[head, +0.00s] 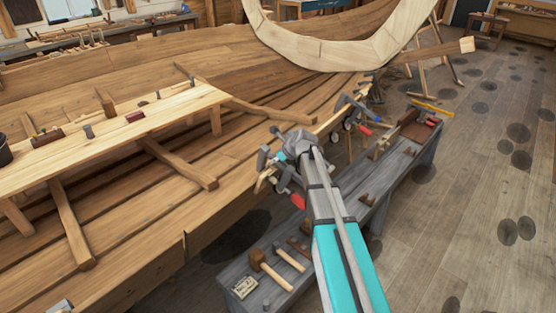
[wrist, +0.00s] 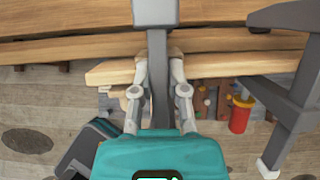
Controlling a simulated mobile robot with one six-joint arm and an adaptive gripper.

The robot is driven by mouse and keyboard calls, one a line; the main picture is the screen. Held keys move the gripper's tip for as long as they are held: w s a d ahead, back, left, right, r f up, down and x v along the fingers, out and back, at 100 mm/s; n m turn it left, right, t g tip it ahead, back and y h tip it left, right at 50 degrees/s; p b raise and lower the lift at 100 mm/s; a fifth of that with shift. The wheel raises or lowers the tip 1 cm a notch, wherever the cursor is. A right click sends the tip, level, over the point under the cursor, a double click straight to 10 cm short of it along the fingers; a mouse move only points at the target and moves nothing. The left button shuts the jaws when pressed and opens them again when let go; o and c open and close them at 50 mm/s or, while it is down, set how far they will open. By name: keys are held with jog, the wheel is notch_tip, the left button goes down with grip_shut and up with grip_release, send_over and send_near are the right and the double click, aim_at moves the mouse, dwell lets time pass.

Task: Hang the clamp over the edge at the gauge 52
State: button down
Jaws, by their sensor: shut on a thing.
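My gripper (head: 300,150) is at the hull's outer edge, close above the top plank. In the wrist view its fingers (wrist: 157,88) are shut on the grey bar of a clamp (wrist: 156,50). The clamp's block-like head reaches forward over the planks. The pale hull edge (wrist: 105,72) runs across under the bar; whether the clamp touches it I cannot tell. Grey clamp parts (head: 263,158) show left of my gripper in the head view. Another grey clamp (wrist: 298,85) stands at the right in the wrist view, near a red handle (wrist: 240,115). No mark reading 52 is legible.
More clamps (head: 350,108) sit along the edge beyond my gripper. A grey bench (head: 228,282) below carries mallets (head: 268,268) and other tools. A pale plank (head: 170,108) with small items lies inside the hull at left.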

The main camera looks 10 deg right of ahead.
jog(key=shift+f+b, duration=0.3)
dwell(0.5)
jog(key=shift+s+d+f, duration=0.1)
jog(key=shift+s, duration=0.05)
dwell(0.7)
jog(key=c, duration=0.6)
grip_release()
jog(key=shift+o, duration=0.2)
